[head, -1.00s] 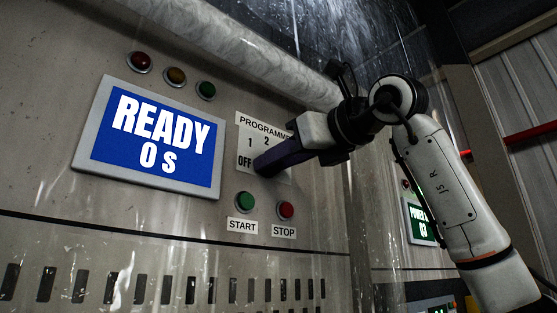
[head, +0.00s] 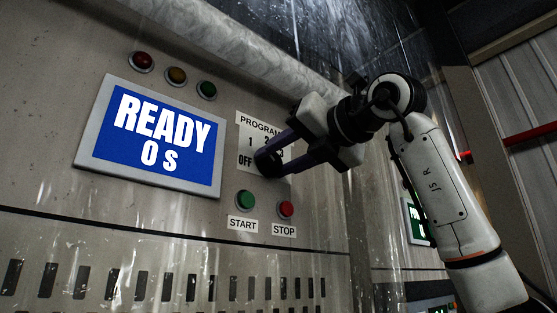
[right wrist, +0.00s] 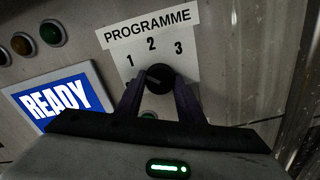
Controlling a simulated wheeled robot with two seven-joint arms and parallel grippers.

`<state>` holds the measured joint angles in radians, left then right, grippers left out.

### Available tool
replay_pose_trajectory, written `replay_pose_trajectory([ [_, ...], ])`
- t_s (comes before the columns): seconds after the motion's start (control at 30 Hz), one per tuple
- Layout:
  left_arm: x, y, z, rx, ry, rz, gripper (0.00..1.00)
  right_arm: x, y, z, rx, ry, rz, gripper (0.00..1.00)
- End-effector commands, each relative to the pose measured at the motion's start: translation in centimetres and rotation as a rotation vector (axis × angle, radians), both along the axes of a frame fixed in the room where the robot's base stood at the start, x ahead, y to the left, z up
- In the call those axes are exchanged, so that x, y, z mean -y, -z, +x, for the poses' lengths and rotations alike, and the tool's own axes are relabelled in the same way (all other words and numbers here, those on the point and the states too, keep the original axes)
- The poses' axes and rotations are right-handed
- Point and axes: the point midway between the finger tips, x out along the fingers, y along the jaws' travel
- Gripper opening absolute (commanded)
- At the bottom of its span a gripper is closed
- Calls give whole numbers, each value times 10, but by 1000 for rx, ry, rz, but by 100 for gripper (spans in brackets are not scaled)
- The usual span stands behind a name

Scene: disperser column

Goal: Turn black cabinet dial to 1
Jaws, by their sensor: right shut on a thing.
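The black cabinet dial (head: 268,164) sits on the white PROGRAMME label (head: 245,128), which carries OFF, 1, 2 and 3. In the right wrist view the round dial (right wrist: 159,77) lies between my two dark fingers, below the 2. My right gripper (head: 272,156) reaches in from the right and is shut on the dial, one finger on each side. It also shows from behind in the right wrist view (right wrist: 158,88). The fingers hide part of the label, and I cannot tell exactly where the dial points. My left gripper is not in view.
A blue screen (head: 150,138) left of the dial reads READY 0 S. The green START button (head: 245,201) and red STOP button (head: 286,209) sit just below the dial. Three lamps (head: 177,76) are above the screen. A thick pipe (head: 250,45) runs overhead.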

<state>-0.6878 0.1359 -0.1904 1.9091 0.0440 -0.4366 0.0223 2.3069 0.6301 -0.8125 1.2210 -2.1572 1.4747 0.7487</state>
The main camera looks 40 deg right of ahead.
Motion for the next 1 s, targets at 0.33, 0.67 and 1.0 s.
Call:
replay_pose_trajectory([
  [0.33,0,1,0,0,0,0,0,0,-1,0,-3,1,74,12],
  [0.67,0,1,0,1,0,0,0,0,-1,0,-3,1,75,12],
  [1.0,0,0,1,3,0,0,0,0,-1,0,-4,1,75,53],
])
